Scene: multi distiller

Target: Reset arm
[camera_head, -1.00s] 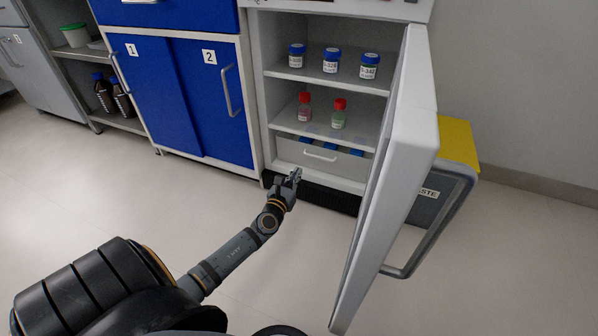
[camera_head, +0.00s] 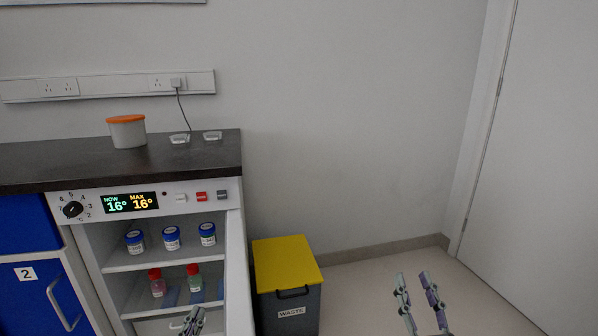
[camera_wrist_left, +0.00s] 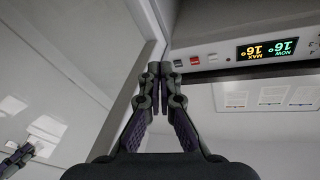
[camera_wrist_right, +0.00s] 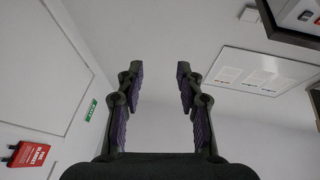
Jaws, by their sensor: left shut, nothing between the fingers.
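My left gripper (camera_head: 194,318) is at the bottom of the head view, in front of the open fridge's lower shelf. Its fingers are together and empty in the left wrist view (camera_wrist_left: 159,72). My right gripper (camera_head: 418,292) is at the bottom right of the head view, over the floor to the right of the waste bin. Its fingers are spread and empty in the right wrist view (camera_wrist_right: 155,75). Both grippers point upward, and the lower parts of my arms are out of the head view.
The fridge door (camera_head: 237,265) stands open, close to the right of my left gripper. Jars with blue lids (camera_head: 171,238) and red-capped bottles (camera_head: 157,284) stand inside. A yellow-lidded waste bin (camera_head: 287,263) is right of the door. The floor (camera_head: 370,290) further right is clear.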

